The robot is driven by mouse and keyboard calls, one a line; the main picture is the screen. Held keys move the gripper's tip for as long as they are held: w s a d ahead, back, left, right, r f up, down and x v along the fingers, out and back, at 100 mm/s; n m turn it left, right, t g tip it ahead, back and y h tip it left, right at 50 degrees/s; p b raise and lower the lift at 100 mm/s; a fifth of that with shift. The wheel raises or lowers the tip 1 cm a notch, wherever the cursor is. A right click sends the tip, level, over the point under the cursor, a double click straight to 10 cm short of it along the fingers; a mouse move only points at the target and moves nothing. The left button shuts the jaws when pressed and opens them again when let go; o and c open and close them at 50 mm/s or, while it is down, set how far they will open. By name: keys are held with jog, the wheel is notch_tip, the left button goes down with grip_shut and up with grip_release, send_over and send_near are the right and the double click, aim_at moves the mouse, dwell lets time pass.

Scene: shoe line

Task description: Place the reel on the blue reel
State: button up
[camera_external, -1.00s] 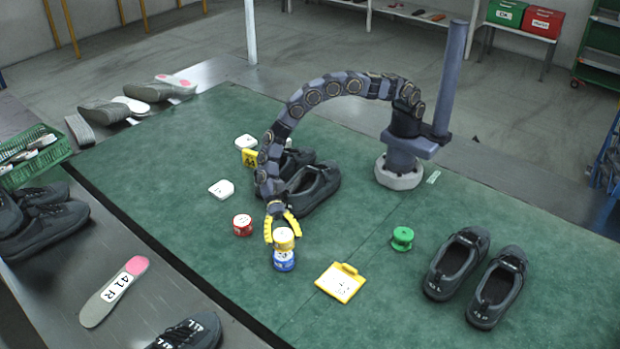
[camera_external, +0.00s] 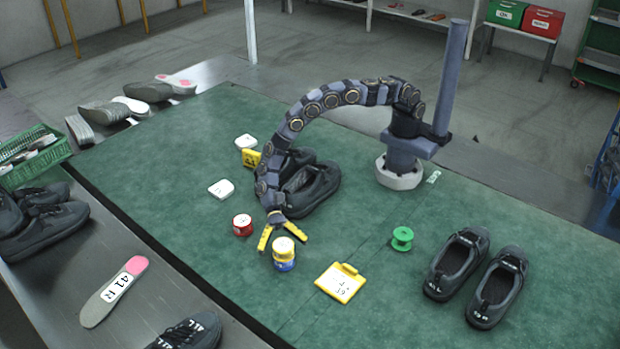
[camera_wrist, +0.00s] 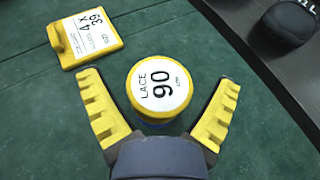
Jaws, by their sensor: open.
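A yellow reel (camera_external: 284,246) with a white top sits on top of the blue reel (camera_external: 285,266) on the green mat. In the wrist view the yellow reel (camera_wrist: 160,86) reads "LACE 90", and a sliver of the blue reel (camera_wrist: 158,124) shows under it. My gripper (camera_external: 284,245) is open, its yellow fingers spread wide. In the wrist view the fingers of my gripper (camera_wrist: 162,98) lie on either side of the yellow reel, with gaps between. A red reel (camera_external: 242,225) and a green reel (camera_external: 402,239) stand apart on the mat.
A yellow size card (camera_external: 341,283) lies to the right of the stacked reels. A dark pair of shoes (camera_external: 312,190) stands close behind my gripper, and another pair (camera_external: 475,275) is at the right. White tags (camera_external: 221,189) lie to the left. The mat around the stack is mostly clear.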

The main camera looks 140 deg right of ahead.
jog(key=shift+d+r, duration=0.15)
jog(key=shift+r, duration=0.05)
jog(key=v, duration=1.2)
jog(key=s+a+r+n+g, duration=0.4)
jog(key=s+a+r+n, duration=0.25)
jog(key=a+r, duration=0.3)
jog(key=s+a+r+n+g, duration=0.45)
jog(key=a+r+n, duration=0.3)
jog(key=a, duration=0.25)
jog(key=s+a+r+n+g+h, duration=0.1)
jog(key=s+r+n+g+h, duration=0.15)
jog(key=s+n+h, duration=0.75)
jog(key=s+d+t, duration=0.1)
jog(key=s+d, duration=0.2)
jog(key=s, duration=0.4)
jog(key=s+d+h, duration=0.1)
jog(key=s+d, duration=0.2)
jog(key=s, duration=0.5)
jog(key=shift+s+d+r+n+t, duration=0.25)
jog(key=shift+s+r+n+t, duration=0.05)
jog(key=shift+r+n+t, duration=0.1)
